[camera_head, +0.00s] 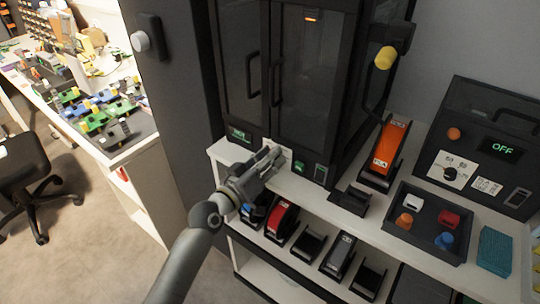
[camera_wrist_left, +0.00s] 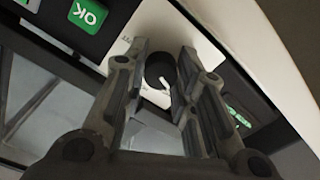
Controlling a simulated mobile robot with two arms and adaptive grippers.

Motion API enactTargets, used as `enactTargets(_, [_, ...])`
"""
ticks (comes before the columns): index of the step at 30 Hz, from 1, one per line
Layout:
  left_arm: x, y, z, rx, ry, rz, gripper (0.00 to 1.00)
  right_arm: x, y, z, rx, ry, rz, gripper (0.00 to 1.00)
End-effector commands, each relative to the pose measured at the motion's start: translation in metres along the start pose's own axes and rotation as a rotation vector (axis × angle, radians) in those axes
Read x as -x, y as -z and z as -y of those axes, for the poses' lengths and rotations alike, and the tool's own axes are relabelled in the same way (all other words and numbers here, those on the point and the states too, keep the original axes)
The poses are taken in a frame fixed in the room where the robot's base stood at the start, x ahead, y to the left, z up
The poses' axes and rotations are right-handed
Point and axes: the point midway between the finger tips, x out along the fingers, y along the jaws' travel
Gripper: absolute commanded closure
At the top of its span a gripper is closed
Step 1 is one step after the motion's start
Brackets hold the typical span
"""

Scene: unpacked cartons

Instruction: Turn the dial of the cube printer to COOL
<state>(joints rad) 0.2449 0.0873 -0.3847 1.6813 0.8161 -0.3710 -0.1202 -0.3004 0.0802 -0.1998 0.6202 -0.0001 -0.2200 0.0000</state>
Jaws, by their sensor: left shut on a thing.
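The tall dark machine with glass doors (camera_head: 300,75) stands on a white bench; I take it to be the cube printer. On its lower front is a white dial plate (camera_wrist_left: 152,18), mostly hidden by my gripper in the head view. My left gripper (camera_head: 277,156) reaches that plate from the front left. In the left wrist view its two fingers (camera_wrist_left: 163,75) are closed on the sides of a black round dial (camera_wrist_left: 159,66) with a white pointer mark. The plate's lettering is too small to read. My right gripper is not in view.
A green "OK" display (camera_wrist_left: 88,14) sits beside the plate. At right, another machine (camera_head: 485,150) shows "OFF" and has its own dial (camera_head: 449,173). A dark tray (camera_head: 425,245) of small coloured pieces and an orange cartridge (camera_head: 390,145) stand on the bench.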

Motion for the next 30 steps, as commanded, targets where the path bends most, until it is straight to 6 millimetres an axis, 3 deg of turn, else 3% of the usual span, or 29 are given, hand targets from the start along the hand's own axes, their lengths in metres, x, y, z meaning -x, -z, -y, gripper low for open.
enactTargets(12, [0.0000,0.0004,0.0007,0.255,0.001,0.000,0.98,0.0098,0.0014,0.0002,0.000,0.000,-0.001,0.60])
enactTargets(30, [0.0000,-0.0003,0.0013,0.319,0.001,0.000,0.98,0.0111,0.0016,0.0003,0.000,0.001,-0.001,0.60])
